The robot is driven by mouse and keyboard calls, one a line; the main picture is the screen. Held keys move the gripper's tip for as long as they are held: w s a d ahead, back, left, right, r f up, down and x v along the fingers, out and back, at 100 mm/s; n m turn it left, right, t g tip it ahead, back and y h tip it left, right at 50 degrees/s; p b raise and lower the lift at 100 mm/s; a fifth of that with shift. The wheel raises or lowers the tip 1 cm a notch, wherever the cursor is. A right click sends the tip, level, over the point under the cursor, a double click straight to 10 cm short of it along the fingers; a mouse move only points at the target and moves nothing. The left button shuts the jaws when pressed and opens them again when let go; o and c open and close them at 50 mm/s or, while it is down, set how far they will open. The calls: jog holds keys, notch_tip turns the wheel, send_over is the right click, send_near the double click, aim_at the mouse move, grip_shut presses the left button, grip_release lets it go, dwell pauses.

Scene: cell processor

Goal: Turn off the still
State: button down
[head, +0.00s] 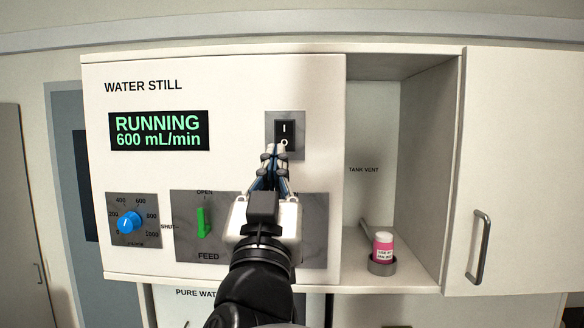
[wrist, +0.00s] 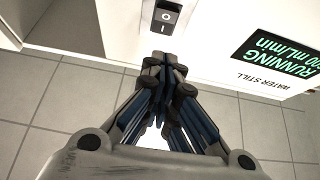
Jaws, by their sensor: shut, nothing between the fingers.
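The water still is a white cabinet (head: 230,85) with a black display (head: 158,131) reading RUNNING 600 mL/min in green. A black rocker switch (head: 287,131), marked I above and O below, sits on a grey plate at its upper right. The switch also shows at the top of the wrist view (wrist: 167,14). My gripper (head: 272,150) is shut and empty, its fingertips at the lower edge of the switch in the head view. In the wrist view the shut fingertips (wrist: 164,58) appear just short of the switch. I cannot tell if they touch it.
A blue knob (head: 129,222) and a green FEED lever (head: 203,222), upright toward OPEN, are at lower left. My gripper partly hides another grey panel (head: 314,235). A pink bottle (head: 383,246) stands in a holder in the right alcove. A handled door (head: 520,170) is farther right.

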aim_at(284, 132)
jog(key=w+p, duration=0.1)
jog(key=w, duration=0.2)
jog(key=w+r+p, duration=0.1)
jog(key=w, duration=0.2)
jog(key=w+r, duration=0.1)
jog(key=w, duration=0.2)
jog(key=shift+w+d+p, duration=0.15)
jog(key=shift+p, duration=0.25)
